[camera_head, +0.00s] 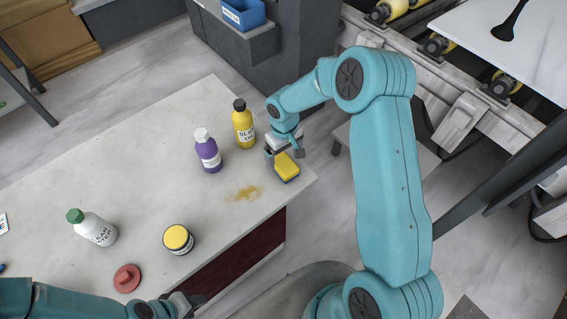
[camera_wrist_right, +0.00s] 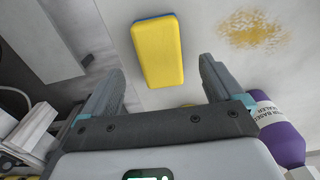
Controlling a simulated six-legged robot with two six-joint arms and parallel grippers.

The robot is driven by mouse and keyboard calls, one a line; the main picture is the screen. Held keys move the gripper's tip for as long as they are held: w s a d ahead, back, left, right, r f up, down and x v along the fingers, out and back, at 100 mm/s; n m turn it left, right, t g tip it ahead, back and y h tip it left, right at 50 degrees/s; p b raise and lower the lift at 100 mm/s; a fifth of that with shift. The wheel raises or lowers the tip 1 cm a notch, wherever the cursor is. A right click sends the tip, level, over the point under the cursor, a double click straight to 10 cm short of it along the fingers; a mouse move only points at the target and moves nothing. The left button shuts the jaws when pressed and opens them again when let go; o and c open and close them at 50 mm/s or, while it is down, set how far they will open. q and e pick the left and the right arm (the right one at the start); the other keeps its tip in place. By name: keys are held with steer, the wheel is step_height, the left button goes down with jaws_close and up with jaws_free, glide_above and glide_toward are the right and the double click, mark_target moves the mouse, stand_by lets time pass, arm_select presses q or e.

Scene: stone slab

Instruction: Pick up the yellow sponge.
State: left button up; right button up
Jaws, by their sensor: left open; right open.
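The yellow sponge (camera_head: 286,167) lies on the stone slab (camera_head: 110,165) near its right corner. In the right wrist view the sponge (camera_wrist_right: 158,50) is a yellow block with a blue layer along its far edge, beyond the fingertips. My right gripper (camera_head: 284,153) is open just above and beside the sponge; in its wrist view the two fingers (camera_wrist_right: 158,82) stand apart with the sponge ahead between their lines, not gripped. My left gripper (camera_head: 186,303) is low in the head view at the slab's front edge, away from the sponge; its fingers are hard to make out.
A yellow bottle (camera_head: 244,128) and a purple bottle (camera_head: 208,153) stand left of my right gripper. A yellow-brown stain (camera_head: 246,194) lies beside the sponge. A white bottle (camera_head: 95,230), yellow-lidded jar (camera_head: 178,239) and red object (camera_head: 127,278) are further left. The slab's middle is clear.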

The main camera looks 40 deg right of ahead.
mark_target(283, 162)
steer(key=shift+f, duration=0.3)
step_height(283, 162, down, 5)
steer(key=shift+w+r+p, duration=0.15)
steer(key=shift+p, duration=0.65)
steer(key=shift+w+f, duration=0.1)
steer(key=shift+f, duration=0.15)
steer(key=c, duration=1)
